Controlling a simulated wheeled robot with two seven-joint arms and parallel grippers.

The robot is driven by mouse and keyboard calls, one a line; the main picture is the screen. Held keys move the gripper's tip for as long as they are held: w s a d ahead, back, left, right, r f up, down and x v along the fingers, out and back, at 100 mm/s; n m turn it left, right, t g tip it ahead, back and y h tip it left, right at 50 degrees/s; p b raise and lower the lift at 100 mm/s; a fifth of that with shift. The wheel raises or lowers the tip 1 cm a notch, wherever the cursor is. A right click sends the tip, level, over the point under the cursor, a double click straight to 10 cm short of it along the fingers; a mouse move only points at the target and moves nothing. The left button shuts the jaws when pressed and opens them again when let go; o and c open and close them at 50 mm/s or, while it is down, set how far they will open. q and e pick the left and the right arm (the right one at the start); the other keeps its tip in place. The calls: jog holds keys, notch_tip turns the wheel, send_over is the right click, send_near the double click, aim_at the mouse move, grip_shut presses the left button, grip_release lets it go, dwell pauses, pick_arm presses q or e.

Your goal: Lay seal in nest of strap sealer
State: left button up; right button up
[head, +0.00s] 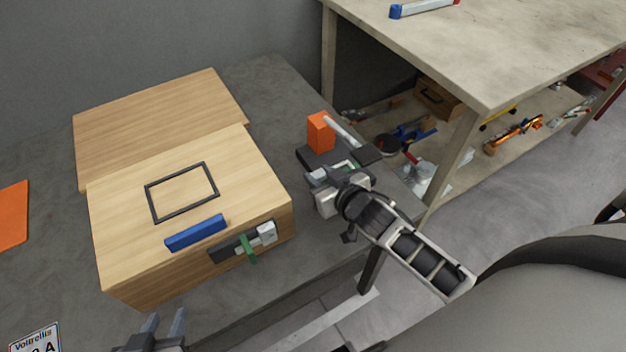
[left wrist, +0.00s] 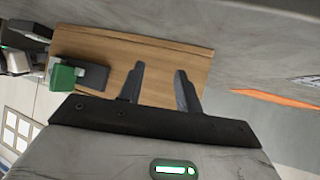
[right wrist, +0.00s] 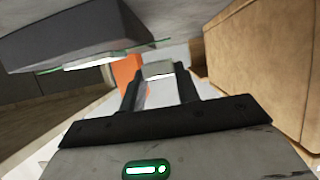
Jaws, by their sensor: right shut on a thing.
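The strap sealer (head: 318,158) stands on the grey bench right of the wooden box, with a dark base, an orange block (head: 321,131) and a pale lever. My right gripper (head: 335,178) is at its near side. In the right wrist view its fingers (right wrist: 160,80) are shut on a small pale grey piece, seemingly the seal (right wrist: 158,69), with orange just beyond. A dark block with a green edge (right wrist: 75,35) hangs close at upper left. The nest is hidden, so I cannot tell whether the seal touches it. My left gripper (head: 163,328) is open and empty near the box (left wrist: 150,52).
The wooden box (head: 130,245) carries a black rectangular outline, a blue bar (head: 196,232) and a dark fitting with a green piece (head: 247,249) on its front. A higher table (head: 500,60) stands at right, with tools on its lower shelf. An orange sheet (head: 12,215) lies left.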

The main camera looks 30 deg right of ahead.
aim_at(347, 169)
jog(key=shift+w+d+f+b, duration=0.15)
jog(key=shift+d+b, duration=0.15)
jog(key=shift+d, duration=0.85)
jog(key=shift+w+d+f+b, duration=0.15)
jog(key=shift+d+b, duration=0.15)
jog(key=shift+d, duration=0.9)
jog(key=shift+d+f+b, duration=0.15)
jog(key=shift+d+b, duration=0.15)
jog(key=shift+d, duration=0.85)
jog(key=shift+f, duration=0.4)
jog(key=o, duration=1)
jog(key=shift+o, duration=0.6)
jog(key=p+v, duration=0.1)
jog(key=v, duration=1.5)
jog(key=shift+p, duration=0.35)
jog(key=shift+a+f, duration=0.1)
jog(key=shift+a, duration=0.05)
